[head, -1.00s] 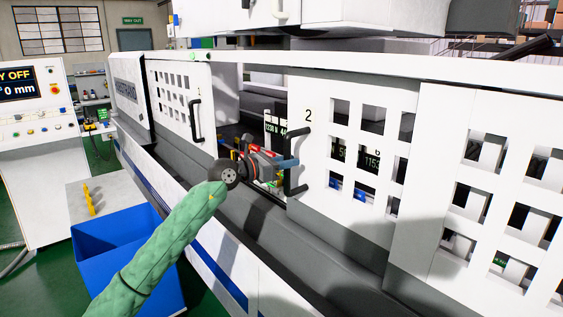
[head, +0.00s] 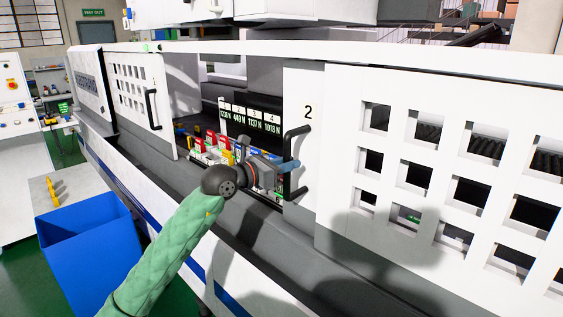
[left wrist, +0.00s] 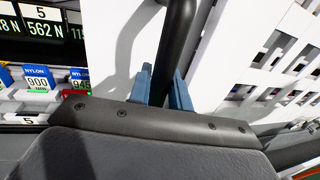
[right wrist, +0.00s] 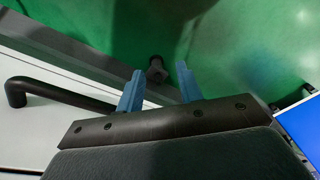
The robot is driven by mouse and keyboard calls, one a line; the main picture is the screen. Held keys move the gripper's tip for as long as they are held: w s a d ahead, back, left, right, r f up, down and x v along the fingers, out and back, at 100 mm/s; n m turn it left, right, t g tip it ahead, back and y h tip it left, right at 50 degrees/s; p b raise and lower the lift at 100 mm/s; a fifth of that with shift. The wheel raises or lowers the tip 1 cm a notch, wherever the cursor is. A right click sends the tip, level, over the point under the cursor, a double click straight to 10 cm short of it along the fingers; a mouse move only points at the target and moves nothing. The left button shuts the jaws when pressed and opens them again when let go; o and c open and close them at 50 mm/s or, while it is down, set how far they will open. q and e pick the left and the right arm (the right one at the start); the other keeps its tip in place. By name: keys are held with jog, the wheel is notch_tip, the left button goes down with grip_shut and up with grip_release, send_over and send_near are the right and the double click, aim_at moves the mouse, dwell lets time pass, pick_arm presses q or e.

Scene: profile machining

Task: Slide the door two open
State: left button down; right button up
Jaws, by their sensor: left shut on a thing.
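Door two (head: 303,85) is the white sliding panel marked 2, with a black bar handle (head: 287,183) on its left edge. My left gripper (head: 292,165) is shut on that handle. In the left wrist view the blue fingers (left wrist: 162,88) stand on either side of the dark bar (left wrist: 176,40). A wide opening stands left of door two, and most of its panel lies over or behind the windowed panel at right. My right gripper (right wrist: 158,88) shows only in its wrist view, fingers apart and nothing held between them, above the green floor.
Door one (head: 131,92), with its own black handle (head: 153,110), is at left. A blue bin (head: 90,255) stands on the floor at lower left, beside a pale bench (head: 75,190).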

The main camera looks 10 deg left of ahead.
pick_arm(q)
jog(key=shift+s+d, duration=0.2)
jog(key=c, duration=1.3)
grip_release()
jog(key=shift+c, duration=0.2)
jog(key=shift+a, duration=0.15)
